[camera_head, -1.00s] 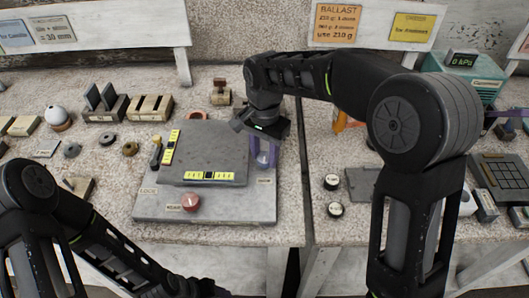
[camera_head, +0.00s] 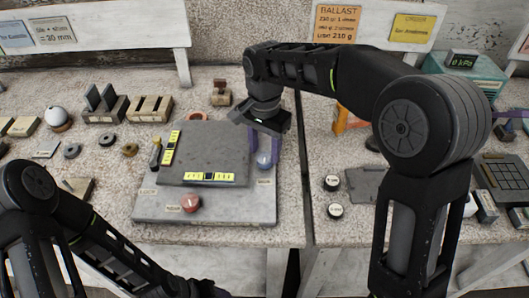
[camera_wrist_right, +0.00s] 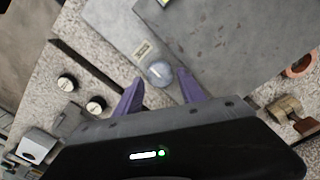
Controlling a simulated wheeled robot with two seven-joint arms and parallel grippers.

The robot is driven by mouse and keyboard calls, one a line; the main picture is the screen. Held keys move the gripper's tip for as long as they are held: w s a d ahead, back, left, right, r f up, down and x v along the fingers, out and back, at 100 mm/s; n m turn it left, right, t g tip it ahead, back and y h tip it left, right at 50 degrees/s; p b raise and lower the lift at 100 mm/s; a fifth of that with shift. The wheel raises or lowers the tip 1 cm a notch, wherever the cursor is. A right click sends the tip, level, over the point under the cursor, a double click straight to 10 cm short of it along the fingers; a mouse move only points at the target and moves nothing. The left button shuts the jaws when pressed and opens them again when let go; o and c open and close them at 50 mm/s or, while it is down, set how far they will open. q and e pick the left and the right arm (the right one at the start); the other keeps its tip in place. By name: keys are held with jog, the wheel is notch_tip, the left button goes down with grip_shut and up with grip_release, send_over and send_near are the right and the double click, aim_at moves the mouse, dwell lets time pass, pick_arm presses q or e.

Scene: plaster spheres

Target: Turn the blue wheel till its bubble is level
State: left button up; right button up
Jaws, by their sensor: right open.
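The blue wheel (camera_head: 264,160) is a pale blue, rounded knob at the right side of the grey levelling stand (camera_head: 240,207). It also shows in the right wrist view (camera_wrist_right: 158,74). My right gripper (camera_head: 263,164) is open, its purple fingers on either side of the wheel; contact cannot be told. A yellow vial (camera_head: 209,177) lies along the front of the raised grey plate (camera_head: 210,148), its dark mark near mid-length. Another yellow vial (camera_head: 171,147) runs along the left side. Both bubbles are too small to read exactly. My left gripper (camera_head: 218,292) is mostly cut off at the bottom edge.
A red knob (camera_head: 190,202) is on the stand's front, and a dark lever with a yellowish base (camera_head: 155,153) at its left. Two round black-and-white pieces (camera_head: 332,183) lie right of the table gap. Wooden blocks (camera_head: 150,107) and discs stand back left.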

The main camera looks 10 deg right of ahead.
aim_at(265, 157)
notch_tip(265, 157, up, 6)
jog(key=shift+f, duration=0.15)
jog(key=shift+f, duration=0.1)
dwell(0.5)
